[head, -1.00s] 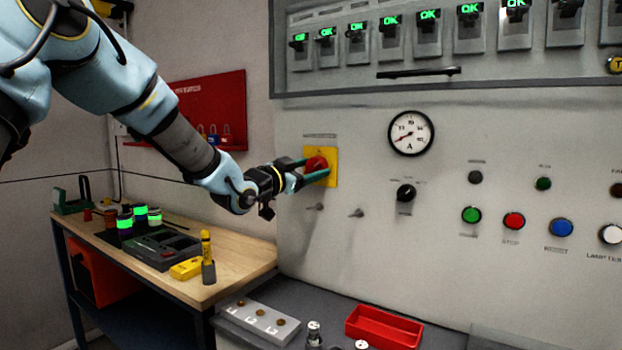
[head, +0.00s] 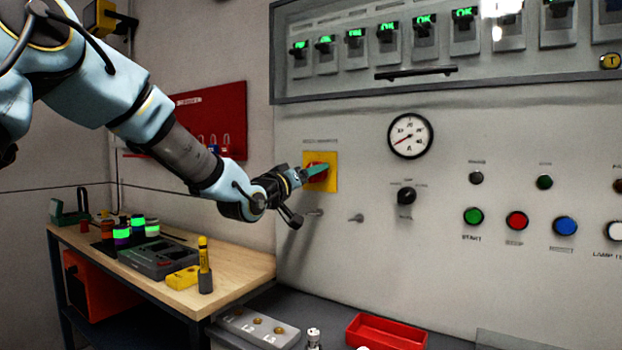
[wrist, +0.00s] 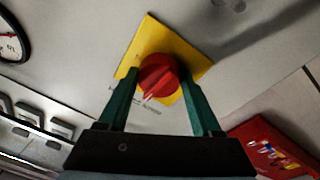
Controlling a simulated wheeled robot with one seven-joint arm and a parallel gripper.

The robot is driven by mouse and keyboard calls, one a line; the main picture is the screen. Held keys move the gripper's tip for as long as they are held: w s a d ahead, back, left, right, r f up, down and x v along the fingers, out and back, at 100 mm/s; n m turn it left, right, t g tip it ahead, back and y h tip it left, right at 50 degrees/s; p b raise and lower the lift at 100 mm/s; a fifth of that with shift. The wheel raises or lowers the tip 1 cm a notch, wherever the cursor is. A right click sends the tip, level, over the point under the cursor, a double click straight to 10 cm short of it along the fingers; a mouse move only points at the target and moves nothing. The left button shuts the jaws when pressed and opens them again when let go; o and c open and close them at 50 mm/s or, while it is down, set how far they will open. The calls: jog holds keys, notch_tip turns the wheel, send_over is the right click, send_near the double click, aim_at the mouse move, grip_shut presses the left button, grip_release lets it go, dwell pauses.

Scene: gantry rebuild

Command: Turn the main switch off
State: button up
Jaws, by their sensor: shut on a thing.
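The main switch is a red rotary knob (wrist: 158,77) on a square yellow plate (head: 333,172) on the grey panel. My gripper (head: 314,171) is at the knob in the head view and partly hides it. In the wrist view, the green fingers of my gripper (wrist: 160,92) stand on either side of the knob, shut on it. The knob's pale pointer line slants down and left in that tilted view. The lettering near the plate is too blurred to read.
A round gauge (head: 410,136) and a black selector (head: 406,195) are right of the switch. Coloured buttons (head: 517,221) are farther right. A workbench (head: 235,268) with tools stands left, and a red tray (head: 386,331) lies below the panel.

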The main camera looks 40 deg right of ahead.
jog(key=shift+f+n, duration=0.1)
jog(key=shift+n, duration=0.6)
jog(key=o, duration=1.4)
jog(key=b+v, duration=0.3)
jog(key=v, duration=0.7)
jog(key=shift+s+a, duration=0.2)
jog(key=shift+a, duration=0.15)
